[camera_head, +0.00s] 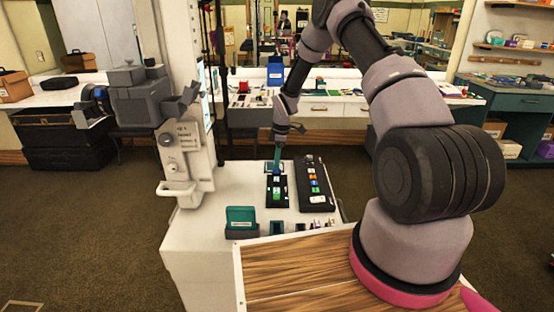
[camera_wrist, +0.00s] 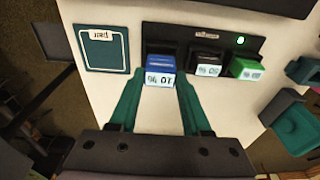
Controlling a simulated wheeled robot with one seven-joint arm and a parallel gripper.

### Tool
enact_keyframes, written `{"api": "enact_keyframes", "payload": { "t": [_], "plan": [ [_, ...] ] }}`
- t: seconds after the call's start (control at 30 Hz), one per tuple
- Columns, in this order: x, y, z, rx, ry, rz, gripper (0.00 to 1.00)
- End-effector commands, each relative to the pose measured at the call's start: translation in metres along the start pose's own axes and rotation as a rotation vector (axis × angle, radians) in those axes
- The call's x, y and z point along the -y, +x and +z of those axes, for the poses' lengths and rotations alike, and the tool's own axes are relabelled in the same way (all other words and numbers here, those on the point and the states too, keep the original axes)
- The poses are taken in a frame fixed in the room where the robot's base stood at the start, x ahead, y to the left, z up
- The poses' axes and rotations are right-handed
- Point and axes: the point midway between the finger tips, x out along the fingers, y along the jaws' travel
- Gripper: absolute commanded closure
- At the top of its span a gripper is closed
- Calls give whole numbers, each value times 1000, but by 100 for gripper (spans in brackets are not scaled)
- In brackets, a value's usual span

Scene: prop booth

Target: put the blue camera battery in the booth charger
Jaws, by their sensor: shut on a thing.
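The blue camera battery (camera_wrist: 161,64) has a white percent label and stands at the left end slot of the dark booth charger (camera_wrist: 187,32) in the wrist view. My gripper (camera_wrist: 160,84) has teal fingers, shut on the battery's two sides. How deep the battery sits in the slot I cannot tell. A black battery (camera_wrist: 206,60) and a green battery (camera_wrist: 247,67) stand in the charger beside it. One green light glows near the green battery. In the head view my gripper (camera_head: 277,158) points down at the far end of the charger (camera_head: 269,201); the blue battery is hard to make out there.
A marked teal square (camera_wrist: 101,48) lies left of the charger in the wrist view. A dark panel with coloured buttons (camera_head: 316,182) lies right of the charger on the white counter (camera_head: 190,235). A teal box (camera_head: 241,218) stands nearer me. A grey machine (camera_head: 187,150) rises at the left.

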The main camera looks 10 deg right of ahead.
Motion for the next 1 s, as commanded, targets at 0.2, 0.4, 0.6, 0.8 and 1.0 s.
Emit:
{"api": "enact_keyframes", "payload": {
  "t": [0.2,0.4,0.6,0.8,1.0],
  "plan": [
    [0,0,0,0,0,0,100],
    [0,2,0,0,0,-1,100],
    [0,3,1,0,0,0,100],
    [0,3,1,0,0,0,100],
    [0,6,1,0,0,0,100]
  ]
}}
